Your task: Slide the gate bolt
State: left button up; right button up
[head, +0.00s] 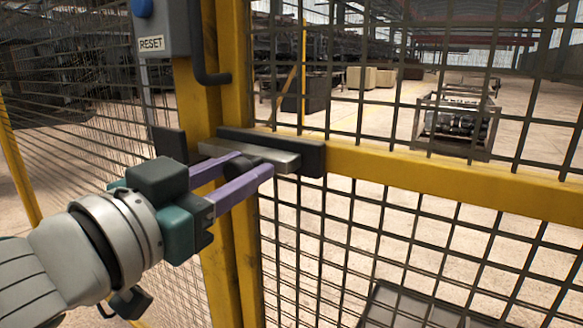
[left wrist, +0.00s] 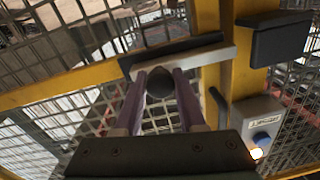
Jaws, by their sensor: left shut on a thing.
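The gate bolt is a grey metal bar (head: 285,160) lying level in front of a dark housing (head: 312,158) on the yellow gate rail. A dark rounded knob (left wrist: 160,84) stands out from the bar. My left gripper (head: 253,164) has its two purple fingers shut on this knob, one on each side. In the left wrist view the bar (left wrist: 212,57) crosses behind the fingertips. A dark keeper block (head: 169,144) sits on the yellow post; it also shows in the left wrist view (left wrist: 280,40). The bar's end points at the keeper, with a small gap visible. My right gripper is out of view.
A grey box with a RESET label (head: 150,44) and blue button is on the post above. A dark handle (head: 203,60) hangs beside it. Wire mesh fills the gate and the fence. A crate of parts (head: 452,128) stands beyond the gate.

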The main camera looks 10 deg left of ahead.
pick_arm(q)
grip_shut()
